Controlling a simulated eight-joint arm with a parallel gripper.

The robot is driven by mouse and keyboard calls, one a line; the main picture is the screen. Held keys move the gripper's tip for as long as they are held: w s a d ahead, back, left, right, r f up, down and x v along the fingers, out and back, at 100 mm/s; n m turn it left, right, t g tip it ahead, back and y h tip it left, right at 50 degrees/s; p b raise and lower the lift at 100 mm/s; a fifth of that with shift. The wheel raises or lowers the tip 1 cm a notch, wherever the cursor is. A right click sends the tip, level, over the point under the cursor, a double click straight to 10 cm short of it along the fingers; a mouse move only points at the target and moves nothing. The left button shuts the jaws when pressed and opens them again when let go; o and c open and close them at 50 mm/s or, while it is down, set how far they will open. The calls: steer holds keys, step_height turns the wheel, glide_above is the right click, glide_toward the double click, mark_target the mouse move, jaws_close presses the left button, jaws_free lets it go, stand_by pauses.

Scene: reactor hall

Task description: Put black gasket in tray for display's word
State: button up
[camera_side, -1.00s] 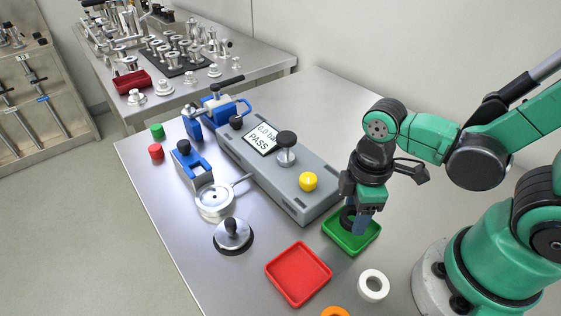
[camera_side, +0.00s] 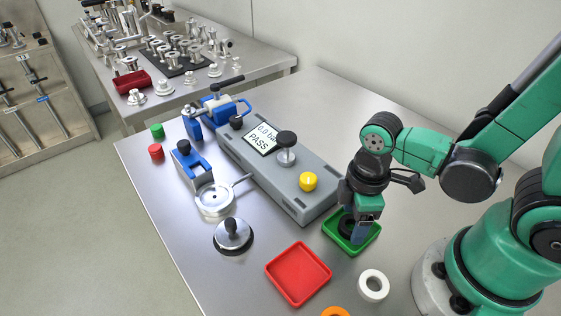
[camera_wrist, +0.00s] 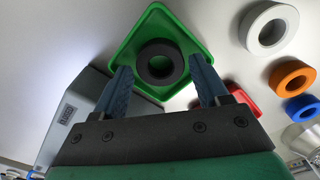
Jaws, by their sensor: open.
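The black gasket (camera_wrist: 177,58) lies inside the green tray (camera_wrist: 146,28) in the wrist view. In the side view the gasket (camera_side: 345,226) shows partly behind a finger, in the green tray (camera_side: 372,240). My gripper (camera_side: 357,232) is low over this tray. In the wrist view my gripper (camera_wrist: 160,74) is open, one finger on each side of the gasket with gaps between. The display (camera_side: 262,138) on the grey tester reads PASS, with a 0.0 reading above it. The red tray (camera_side: 299,274) is empty, left of and nearer than the green one.
A white ring (camera_side: 373,274) and an orange ring (camera_side: 335,312) lie near the red tray. The wrist view also shows a blue ring (camera_wrist: 302,107). The grey tester (camera_side: 300,205) with a yellow button (camera_side: 308,181) stands just left of the green tray.

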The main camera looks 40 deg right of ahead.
steer(key=shift+r, duration=5.7)
steer(key=w+d+m+t, duration=0.4)
steer(key=w+m+t, duration=0.3)
steer(key=m, duration=0.3)
steer(key=shift+w+r, duration=0.3)
steer(key=shift+r, duration=0.15)
